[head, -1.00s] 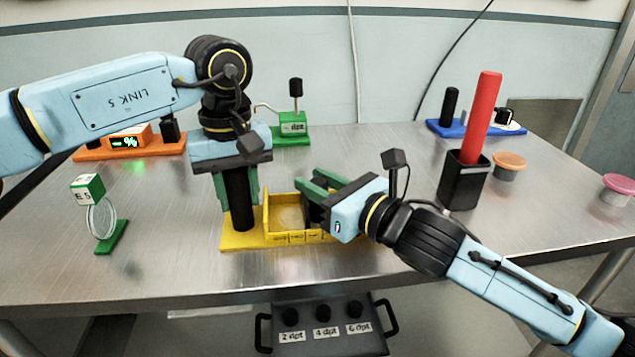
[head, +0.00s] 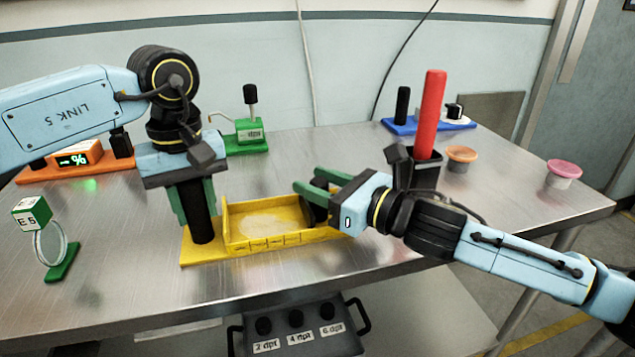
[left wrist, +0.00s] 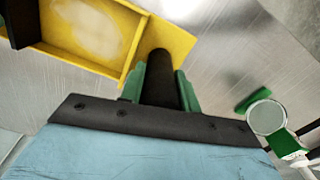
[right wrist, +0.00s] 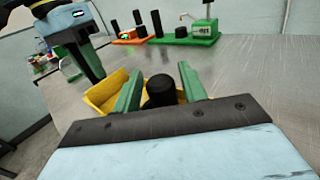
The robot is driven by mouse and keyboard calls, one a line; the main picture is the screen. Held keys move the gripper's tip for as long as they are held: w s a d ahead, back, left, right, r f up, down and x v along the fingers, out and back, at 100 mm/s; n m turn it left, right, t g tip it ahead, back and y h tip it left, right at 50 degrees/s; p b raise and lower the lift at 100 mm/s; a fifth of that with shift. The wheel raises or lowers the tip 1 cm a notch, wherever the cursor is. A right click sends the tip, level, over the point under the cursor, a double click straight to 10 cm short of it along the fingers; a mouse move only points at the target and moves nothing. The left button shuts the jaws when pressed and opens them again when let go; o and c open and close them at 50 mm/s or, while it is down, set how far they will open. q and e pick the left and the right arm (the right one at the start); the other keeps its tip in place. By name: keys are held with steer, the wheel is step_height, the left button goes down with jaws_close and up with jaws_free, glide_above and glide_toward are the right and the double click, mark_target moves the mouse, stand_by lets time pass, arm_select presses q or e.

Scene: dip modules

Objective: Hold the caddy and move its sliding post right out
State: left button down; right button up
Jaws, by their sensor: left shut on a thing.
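The yellow caddy (head: 285,240) lies on the metal table, and its open tray also shows in the left wrist view (left wrist: 60,41). My left gripper (head: 197,215) is shut on the black upright post (left wrist: 160,85) at the caddy's left end. The black sliding post (head: 316,213) stands towards the caddy's right end, partly hidden by my right gripper. My right gripper (right wrist: 158,88) is open around it: the black top (right wrist: 161,91) sits between the green fingers, with narrow gaps showing at its sides.
A red rod stands in a black holder (head: 427,172) behind my right arm. Orange (head: 461,154) and pink (head: 564,168) lidded pots stand to its right. A green lens stand (head: 63,262) is at left. Orange, green and blue modules line the back. A labelled panel hangs below the front edge.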

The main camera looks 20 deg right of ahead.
steer(key=shift+o, duration=0.4)
steer(key=shift+s+d, duration=0.2)
steer(key=v, duration=1.1)
steer(key=shift+s+d, duration=0.1)
steer(key=shift+s, duration=0.15)
arm_select(q)
steer(key=c, duration=1.3)
jaws_free()
steer(key=shift+o, duration=0.2)
arm_select(e)
steer(key=shift+r, duration=0.1)
